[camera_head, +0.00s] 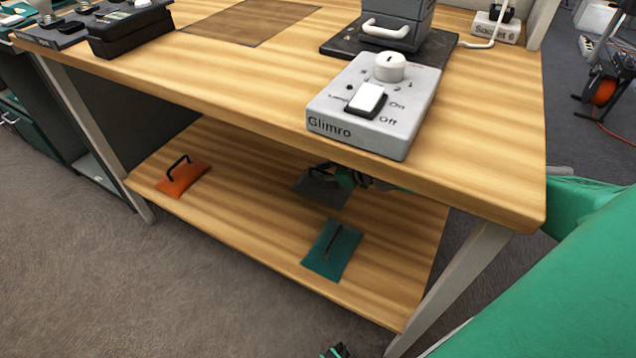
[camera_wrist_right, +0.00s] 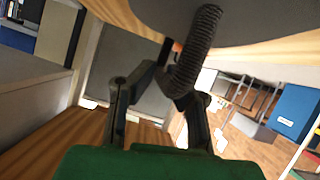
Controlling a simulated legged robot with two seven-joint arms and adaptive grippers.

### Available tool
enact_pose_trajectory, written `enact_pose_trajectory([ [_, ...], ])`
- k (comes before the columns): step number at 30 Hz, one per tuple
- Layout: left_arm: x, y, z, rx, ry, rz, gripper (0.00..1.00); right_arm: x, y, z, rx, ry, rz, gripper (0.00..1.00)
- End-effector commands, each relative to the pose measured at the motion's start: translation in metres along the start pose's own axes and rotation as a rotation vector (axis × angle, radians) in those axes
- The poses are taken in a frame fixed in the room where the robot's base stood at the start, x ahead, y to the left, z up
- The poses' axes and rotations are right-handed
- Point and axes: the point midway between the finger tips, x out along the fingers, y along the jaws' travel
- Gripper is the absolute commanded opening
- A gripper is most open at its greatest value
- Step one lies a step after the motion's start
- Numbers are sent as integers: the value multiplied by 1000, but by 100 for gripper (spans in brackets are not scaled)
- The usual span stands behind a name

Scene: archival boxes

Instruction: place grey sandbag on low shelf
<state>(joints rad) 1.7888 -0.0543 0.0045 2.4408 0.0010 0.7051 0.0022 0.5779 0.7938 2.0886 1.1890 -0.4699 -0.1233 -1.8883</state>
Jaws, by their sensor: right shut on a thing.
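The grey sandbag (camera_head: 318,190) is at the low shelf (camera_head: 240,215), under the tabletop. My right gripper (camera_head: 346,177) reaches in under the table beside it, partly hidden by the tabletop edge. In the right wrist view, the right gripper's fingers (camera_wrist_right: 172,82) are shut on the dark ribbed handle (camera_wrist_right: 203,40) of the grey sandbag (camera_wrist_right: 235,20). I cannot tell whether the bag touches the shelf or hangs just above it. A small dark and green tip (camera_head: 338,351), probably my left gripper, shows at the bottom edge; its jaws cannot be made out.
An orange sandbag (camera_head: 184,180) lies at the shelf's left and a teal sandbag (camera_head: 332,250) near its front right. Bare shelf lies between them. The tabletop (camera_head: 285,85) overhangs the shelf, with a grey Glimro switch box (camera_head: 365,130) on top. A table leg (camera_head: 455,280) stands at right.

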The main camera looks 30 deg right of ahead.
Motion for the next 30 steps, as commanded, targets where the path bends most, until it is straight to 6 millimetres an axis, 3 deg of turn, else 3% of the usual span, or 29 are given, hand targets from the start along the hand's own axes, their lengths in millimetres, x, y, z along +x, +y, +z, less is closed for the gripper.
enact_pose_trajectory([
  [11, 17, 0, 1, 1, 1, 0, 26, 17, -5, 31, 3, 4, 2, 0],
  [23, 16, 0, 1, 0, 0, 0, 26, 18, -5, 34, 1, 4, 2, 0],
  [24, 16, 0, 1, 0, 0, 0, 26, 18, -6, 37, 1, 0, 0, 18],
  [25, 16, 0, 1, 0, 0, 0, 26, 18, -6, 37, 1, 0, 0, 28],
  [30, 16, 0, 1, 0, 1, 0, 26, 18, -6, 38, 1, 0, 0, 32],
])
